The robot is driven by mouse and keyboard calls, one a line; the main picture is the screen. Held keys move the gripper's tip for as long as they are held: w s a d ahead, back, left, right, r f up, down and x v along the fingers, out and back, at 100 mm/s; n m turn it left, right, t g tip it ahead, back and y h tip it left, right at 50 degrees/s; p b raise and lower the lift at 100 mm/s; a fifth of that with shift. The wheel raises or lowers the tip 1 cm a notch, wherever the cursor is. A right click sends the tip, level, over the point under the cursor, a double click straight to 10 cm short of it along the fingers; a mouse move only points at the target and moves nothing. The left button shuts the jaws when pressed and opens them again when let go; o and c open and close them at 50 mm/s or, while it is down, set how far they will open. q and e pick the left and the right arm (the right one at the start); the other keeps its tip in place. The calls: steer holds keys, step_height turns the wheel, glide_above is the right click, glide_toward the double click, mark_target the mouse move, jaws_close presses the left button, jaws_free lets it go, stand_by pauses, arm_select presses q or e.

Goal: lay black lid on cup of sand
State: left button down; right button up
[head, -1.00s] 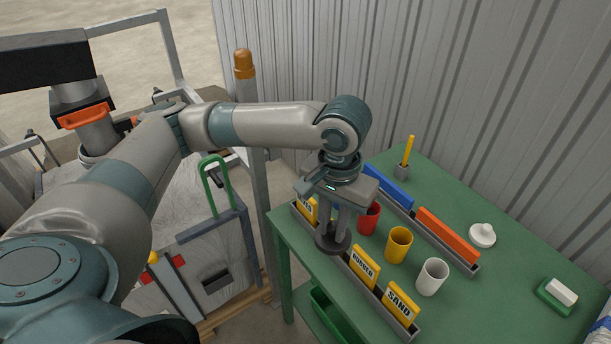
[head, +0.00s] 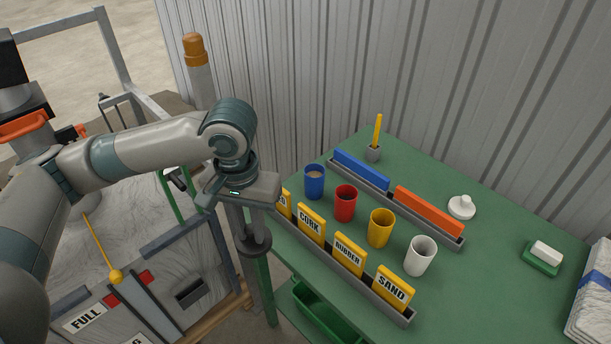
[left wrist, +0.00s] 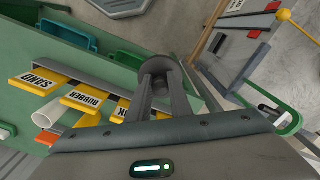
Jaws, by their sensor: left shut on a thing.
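My left gripper (head: 250,228) is shut on the black lid (head: 254,244), a dark round disc, beyond the green table's left edge. The lid also shows at the fingertips in the left wrist view (left wrist: 157,67). The yellow SAND sign (head: 394,289) stands in the front rack, with the white cup (head: 420,256) just behind it. A blue cup (head: 315,181) has a tan fill; a red cup (head: 345,203) and a yellow cup (head: 381,228) stand between. I cannot tell the contents of the white cup. My right gripper is out of view.
RUBBER (head: 349,254) and CORK (head: 311,224) signs share the front rack. Blue (head: 361,171) and orange (head: 429,210) blocks lie in a tray behind the cups. A white knobbed lid (head: 462,207) lies at the right. A corrugated wall (head: 450,80) stands behind the table.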

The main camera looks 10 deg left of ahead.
mark_target(248, 239)
arm_select(q)
steer(key=shift+a+f+b, duration=0.25)
steer(key=shift+f+b, duration=0.4)
steer(key=shift+f, duration=0.2)
steer(key=shift+a+f+b, duration=0.2)
steer(key=shift+f+b, duration=0.45)
steer(key=shift+f, duration=0.2)
